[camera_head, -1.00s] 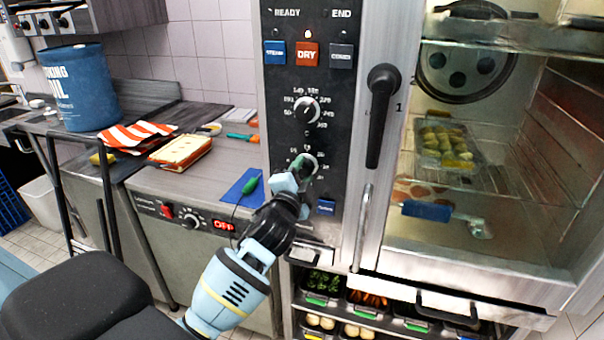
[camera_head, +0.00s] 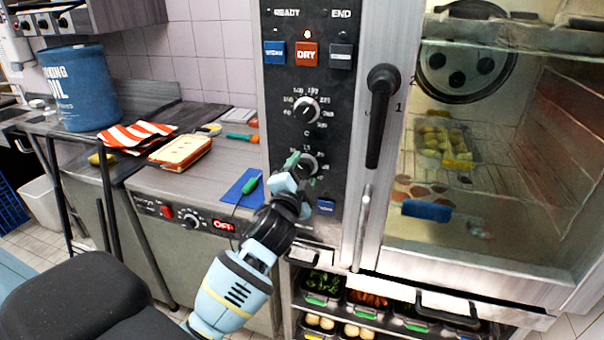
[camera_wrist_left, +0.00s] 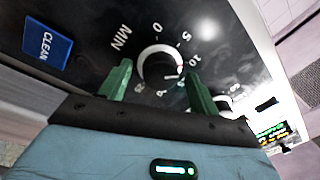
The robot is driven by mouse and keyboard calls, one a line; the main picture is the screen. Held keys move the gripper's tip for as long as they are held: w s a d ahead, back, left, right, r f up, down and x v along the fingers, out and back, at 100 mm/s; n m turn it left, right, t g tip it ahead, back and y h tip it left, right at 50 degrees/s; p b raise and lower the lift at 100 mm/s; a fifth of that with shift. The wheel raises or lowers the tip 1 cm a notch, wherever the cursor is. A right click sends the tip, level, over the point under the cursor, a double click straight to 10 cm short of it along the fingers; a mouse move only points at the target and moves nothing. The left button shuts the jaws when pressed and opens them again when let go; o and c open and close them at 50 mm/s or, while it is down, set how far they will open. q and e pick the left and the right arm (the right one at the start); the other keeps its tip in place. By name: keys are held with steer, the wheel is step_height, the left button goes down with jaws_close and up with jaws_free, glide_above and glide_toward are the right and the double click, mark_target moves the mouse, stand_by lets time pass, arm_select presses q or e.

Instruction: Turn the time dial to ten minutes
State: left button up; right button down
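The time dial (camera_head: 308,164) is the lower knob on the oven's dark control panel. In the left wrist view, the dial (camera_wrist_left: 160,66) is a round knob with a pale rim beside the word MIN. A small red mark at its right edge points near the 10; I cannot tell if exactly on it. My left gripper (camera_head: 294,161) is just left of the dial in the head view. In the wrist view, its green fingers (camera_wrist_left: 158,70) stand apart on either side of the dial, with gaps showing; contact is not clear. My right gripper is not in view.
The temperature dial (camera_head: 306,110) is above, under the DRY button (camera_head: 307,54). A blue CLEAN button (camera_wrist_left: 47,45) is on the same panel. The black door handle (camera_head: 380,112) stands out to the right. A counter with a blue mat (camera_head: 240,187) is at left.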

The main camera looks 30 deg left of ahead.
arm_select(q)
steer(key=shift+s, duration=0.1)
steer(key=v, duration=0.7)
steer(key=shift+s+b, duration=0.3)
steer(key=shift+s, duration=0.05)
steer(key=shift+d, duration=0.15)
steer(key=s+d+f+n+g+h, duration=0.1)
steer(key=s+d+f+g+h, duration=0.2)
steer(key=f, duration=0.7)
steer(key=s+d+f+n+g+h, duration=0.1)
steer(key=s+d+f, duration=0.3)
steer(key=f, duration=0.6)
steer(key=s+d+f+n+g+h, duration=0.1)
steer(key=s+d+f+n+g, duration=0.1)
steer(key=s+f, duration=0.6)
steer(key=s+d+f+n+g+h, duration=0.2)
steer(key=s+f, duration=0.7)
steer(key=s, duration=0.5)
steer(key=shift+d+f+n+g, duration=0.15)
steer(key=shift+d+n+g, duration=0.4)
steer(key=shift+n, duration=0.25)
